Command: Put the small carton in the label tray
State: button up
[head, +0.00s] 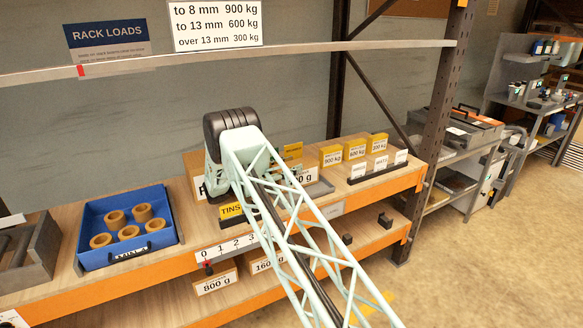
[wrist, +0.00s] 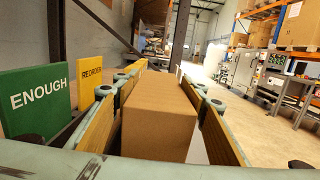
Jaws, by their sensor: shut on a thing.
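A plain brown carton (wrist: 160,120) fills the middle of the wrist view, between the yellow-padded fingers of my gripper (wrist: 163,82). The gripper is shut on it, with a finger along each side.
A blue bin (head: 95,263) with several tan rings stands at the left. Yellow kg blocks (head: 355,149) stand behind the white labels. A yellow TINS sign (head: 231,210) is beside my arm. Green ENOUGH (wrist: 38,95) and yellow REORDER (wrist: 92,82) cards stand left of the gripper. Cartons (head: 216,284) occupy the lower shelf.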

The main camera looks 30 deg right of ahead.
jog(key=shift+f, duration=0.1)
dwell(0.3)
jog(key=o, duration=1.3)
jog(key=shift+o, duration=0.2)
jog(key=shift+a, duration=0.45)
jog(key=shift+s+a+f+p, duration=0.1)
jog(key=shift+a+p, duration=0.15)
jog(key=shift+a, duration=0.9)
jog(key=shift+s+a+p, duration=0.1)
jog(key=shift+a+p, duration=0.15)
jog(key=shift+a, duration=0.9)
